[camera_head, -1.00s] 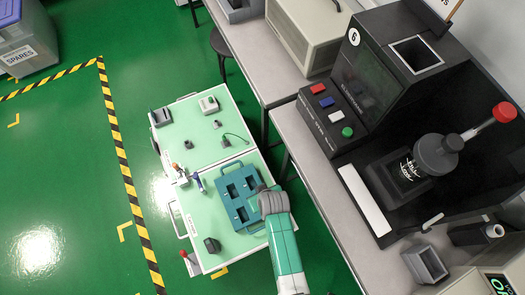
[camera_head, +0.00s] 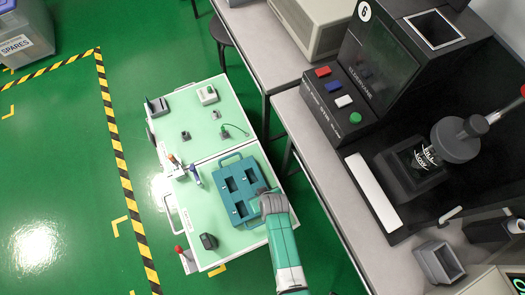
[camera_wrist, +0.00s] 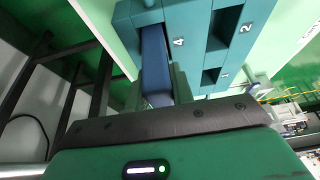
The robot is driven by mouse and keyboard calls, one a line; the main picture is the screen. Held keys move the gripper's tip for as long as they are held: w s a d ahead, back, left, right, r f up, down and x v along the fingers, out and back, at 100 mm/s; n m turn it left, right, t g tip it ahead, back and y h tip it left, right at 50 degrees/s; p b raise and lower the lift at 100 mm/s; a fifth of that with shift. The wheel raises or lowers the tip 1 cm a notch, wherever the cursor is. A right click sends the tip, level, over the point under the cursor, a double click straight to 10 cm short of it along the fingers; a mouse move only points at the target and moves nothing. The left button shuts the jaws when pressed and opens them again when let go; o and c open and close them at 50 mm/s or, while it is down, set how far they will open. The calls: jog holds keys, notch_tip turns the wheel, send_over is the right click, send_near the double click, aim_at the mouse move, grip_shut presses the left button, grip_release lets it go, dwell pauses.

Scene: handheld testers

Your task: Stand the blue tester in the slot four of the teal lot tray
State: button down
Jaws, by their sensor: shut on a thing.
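The blue tester (camera_wrist: 155,65) is in the wrist view, between the two fingers of my gripper (camera_wrist: 157,88), which is shut on it. Its far end is at the teal lot tray (camera_wrist: 195,30), beside the number 4. I cannot tell how deep it sits in slot four, as the tester itself hides the opening. In the head view the teal tray (camera_head: 224,207) lies on the pale green cart top, with several dark slots. My gripper (camera_head: 271,203) is over the tray's right edge there, and the tester is hidden under it.
The cart top (camera_head: 207,140) also holds a grey holder (camera_head: 158,106), a white device (camera_head: 207,94), a small blue-and-white item (camera_head: 194,176) and a dark block (camera_head: 208,241). A grey bench with a black machine (camera_head: 370,80) stands to the right.

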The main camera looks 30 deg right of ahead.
jog(key=shift+f, duration=0.15)
jog(key=c, duration=1.2)
grip_release()
jog(key=p+v, duration=0.7)
jog(key=v, duration=0.5)
jog(key=shift+r, duration=0.25)
jog(key=shift+w, duration=0.1)
